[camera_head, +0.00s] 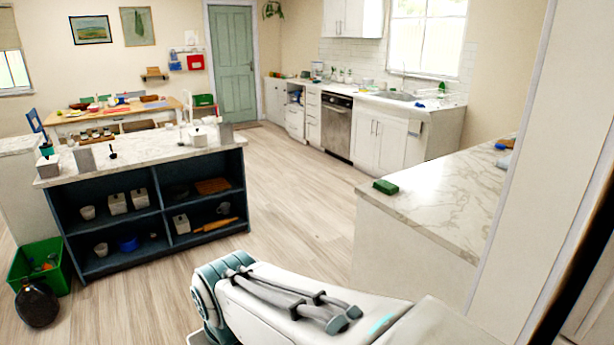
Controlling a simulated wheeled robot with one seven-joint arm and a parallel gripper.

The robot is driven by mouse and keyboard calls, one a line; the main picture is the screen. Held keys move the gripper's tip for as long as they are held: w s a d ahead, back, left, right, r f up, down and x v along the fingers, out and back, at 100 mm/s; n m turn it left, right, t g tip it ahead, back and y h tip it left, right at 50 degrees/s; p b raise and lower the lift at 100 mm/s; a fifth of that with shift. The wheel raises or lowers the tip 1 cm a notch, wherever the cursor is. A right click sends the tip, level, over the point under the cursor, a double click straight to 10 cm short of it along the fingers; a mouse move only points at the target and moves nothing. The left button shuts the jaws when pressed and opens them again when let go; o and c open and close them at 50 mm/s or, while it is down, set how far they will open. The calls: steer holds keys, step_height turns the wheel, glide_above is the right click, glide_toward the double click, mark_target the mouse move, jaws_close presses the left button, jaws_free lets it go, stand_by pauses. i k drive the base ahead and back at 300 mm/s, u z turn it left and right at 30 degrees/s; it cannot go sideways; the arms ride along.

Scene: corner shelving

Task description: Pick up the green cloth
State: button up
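A small green folded item (385,187), which looks like the green cloth, lies flat on the near left corner of the marble counter (440,205) at right. My arm crosses the bottom of the view, below and to the left of that counter. My gripper is not in view, so I cannot see its fingers or whether it holds anything. Nothing covers the green item, and nothing touches it from above.
A dark shelf island (100,212) with a marble top stands at left. A green crate (22,265) and a dark round object (37,305) are on the floor beside it. Open wooden floor (290,190) lies between island and counter. A pale wall edge (545,170) rises at right.

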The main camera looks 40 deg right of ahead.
mark_target(389, 188)
steer(key=z, duration=0.25)
steer(key=i, duration=1.55)
steer(key=z, duration=1.15)
steer(key=i, duration=0.95)
steer(key=z, duration=1.5)
steer(key=i, duration=0.5)
steer(key=z, duration=0.3)
